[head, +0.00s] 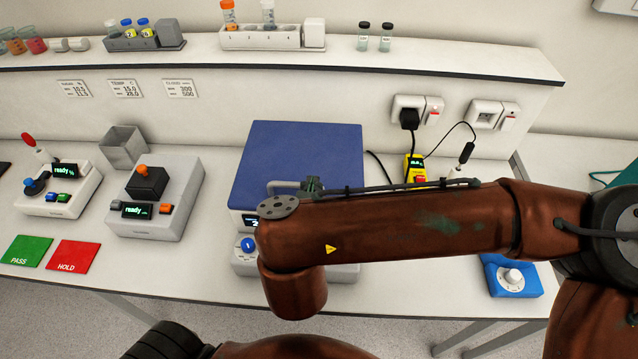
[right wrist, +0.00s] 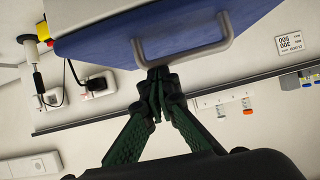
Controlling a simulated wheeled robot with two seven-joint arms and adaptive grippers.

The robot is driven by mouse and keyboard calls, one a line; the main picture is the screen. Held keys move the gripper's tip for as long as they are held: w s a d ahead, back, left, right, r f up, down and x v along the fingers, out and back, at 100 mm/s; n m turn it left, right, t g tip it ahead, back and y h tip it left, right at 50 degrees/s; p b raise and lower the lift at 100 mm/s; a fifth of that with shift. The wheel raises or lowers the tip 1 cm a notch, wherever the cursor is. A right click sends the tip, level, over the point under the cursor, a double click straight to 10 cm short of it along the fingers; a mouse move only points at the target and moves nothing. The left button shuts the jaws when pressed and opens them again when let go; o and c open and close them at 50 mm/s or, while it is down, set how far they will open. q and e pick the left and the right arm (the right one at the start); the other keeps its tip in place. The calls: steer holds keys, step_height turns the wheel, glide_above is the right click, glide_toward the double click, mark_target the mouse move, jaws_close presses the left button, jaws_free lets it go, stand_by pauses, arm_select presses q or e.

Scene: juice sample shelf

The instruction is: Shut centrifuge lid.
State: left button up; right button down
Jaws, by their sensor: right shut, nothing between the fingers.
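The centrifuge stands on the bench in the middle of the head view. Its blue lid (head: 300,150) has a grey bar handle (head: 284,185) at the near edge. The arm hides part of the front, so I cannot tell the exact lid angle. In the right wrist view the blue lid (right wrist: 185,32) and handle (right wrist: 190,60) fill the top. My right gripper (right wrist: 157,76) is shut and empty, its green fingertips close by the handle; contact is unclear. It shows small beside the handle in the head view (head: 313,184). My left gripper is not in view.
A grey device (head: 185,190) with an orange knob stands left of the centrifuge. A blue dial box (head: 510,278) and a yellow meter (head: 415,168) with cables are on the right. A shelf (head: 450,60) with racks and vials runs above the back of the bench.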

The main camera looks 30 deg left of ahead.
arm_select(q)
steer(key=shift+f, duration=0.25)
arm_select(e)
steer(key=shift+s+d+f+g, duration=0.1)
steer(key=shift+s+f+g, duration=0.1)
steer(key=shift+f, duration=0.4)
steer(key=shift+s+d+f+g, duration=0.1)
steer(key=shift+s+f, duration=0.1)
steer(key=shift+f, duration=0.45)
steer(key=shift+s+d+f+g, duration=0.1)
steer(key=shift+s+f, duration=0.1)
steer(key=shift+f, duration=0.4)
steer(key=shift+r, duration=0.15)
steer(key=shift+t, duration=0.3)
steer(key=r, duration=0.1)
steer(key=r+p, duration=0.1)
steer(key=r, duration=0.3)
steer(key=shift+w+a+r+p, duration=0.25)
steer(key=shift+w+p, duration=0.05)
steer(key=shift+p, duration=0.1)
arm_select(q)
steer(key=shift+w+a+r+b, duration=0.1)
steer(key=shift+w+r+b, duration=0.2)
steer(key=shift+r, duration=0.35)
arm_select(e)
steer(key=s+d+f, duration=0.3)
steer(key=s+d, duration=0.1)
steer(key=s, duration=0.3)
steer(key=shift+s+f, duration=0.25)
steer(key=shift+s, duration=0.15)
